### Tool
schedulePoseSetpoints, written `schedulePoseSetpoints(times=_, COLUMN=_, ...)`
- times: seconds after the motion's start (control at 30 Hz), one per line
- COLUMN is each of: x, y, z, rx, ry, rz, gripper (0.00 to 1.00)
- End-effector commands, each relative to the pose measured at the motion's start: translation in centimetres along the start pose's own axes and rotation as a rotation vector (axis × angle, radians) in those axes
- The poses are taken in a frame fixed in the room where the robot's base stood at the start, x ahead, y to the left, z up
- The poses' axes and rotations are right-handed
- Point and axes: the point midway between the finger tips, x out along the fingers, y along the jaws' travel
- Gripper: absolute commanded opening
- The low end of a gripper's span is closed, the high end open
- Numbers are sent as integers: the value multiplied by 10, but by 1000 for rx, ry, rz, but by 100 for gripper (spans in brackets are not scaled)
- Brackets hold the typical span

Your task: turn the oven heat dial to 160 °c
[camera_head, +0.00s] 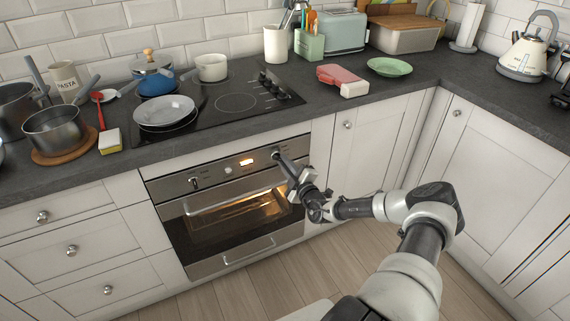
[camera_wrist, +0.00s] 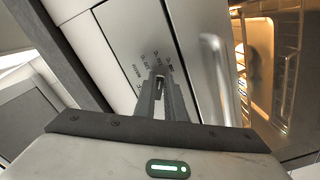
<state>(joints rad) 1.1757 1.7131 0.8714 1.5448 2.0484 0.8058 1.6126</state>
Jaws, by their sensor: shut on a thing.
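The built-in oven (camera_head: 222,262) has a steel control panel with a lit display and a warm glow behind its glass. My gripper (camera_head: 280,160) is at the right end of this panel, shut on the heat dial and largely covering it. In the wrist view, the two fingers of my gripper (camera_wrist: 161,92) close around the heat dial (camera_wrist: 159,79) from both sides. Printed temperature marks surround the dial, but they are small and partly hidden, so I cannot tell its exact setting.
The oven door handle (camera_head: 235,193) runs across just below the panel; it also shows in the wrist view (camera_wrist: 218,75). Another knob (camera_head: 194,181) is at the panel's left end. The hob (camera_head: 245,100) with pans is above. The floor in front is clear.

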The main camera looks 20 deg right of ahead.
Motion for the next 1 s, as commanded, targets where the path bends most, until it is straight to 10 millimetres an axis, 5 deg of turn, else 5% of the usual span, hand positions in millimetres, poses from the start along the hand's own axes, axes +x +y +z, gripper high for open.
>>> schedulePoseSetpoints(times=0.4, x=0, y=-1, z=0, rx=5, ry=0, rz=-1, gripper=0)
schedulePoseSetpoints(times=0.43, x=0, y=-1, z=0, rx=5, ry=0, rz=-1, gripper=15)
schedulePoseSetpoints(times=0.53, x=0, y=0, z=0, rx=5, ry=0, rz=-1, gripper=29)
schedulePoseSetpoints(times=0.83, x=-1, y=0, z=0, rx=5, ry=0, rz=0, gripper=29)
schedulePoseSetpoints(times=1.0, x=-19, y=1, z=0, rx=6, ry=-2, rz=-1, gripper=29)
